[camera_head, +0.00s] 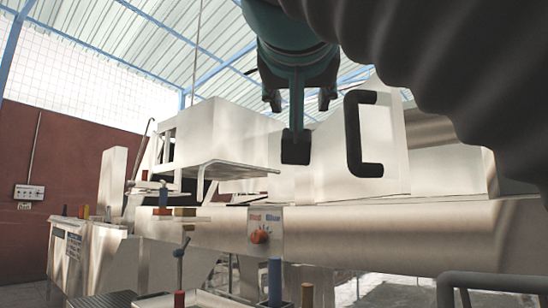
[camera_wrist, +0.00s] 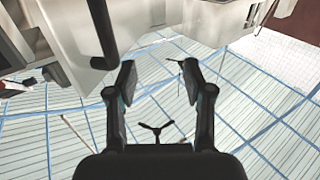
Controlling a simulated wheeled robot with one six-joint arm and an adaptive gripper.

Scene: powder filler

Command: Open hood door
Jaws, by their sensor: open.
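The hood door is a pale panel (camera_head: 389,118) with a black C-shaped handle (camera_head: 353,140), right of centre in the head view. The door looks shut. My gripper (camera_head: 295,147) hangs from above, a short way left of the handle and apart from it. In the wrist view my gripper (camera_wrist: 158,80) is open, with nothing between its two fingers. There the handle (camera_wrist: 103,35) is a dark bar at the upper left, outside the fingers and beyond the left one. The handle's exact depth from the fingers is hard to tell.
A pale metal machine body (camera_head: 400,228) runs below the door. A knob panel marked Red and Blue (camera_head: 266,231) is on its front. A shelf (camera_head: 215,167) juts out left of the gripper. Several small coloured posts stand at lower left. Open air surrounds the gripper.

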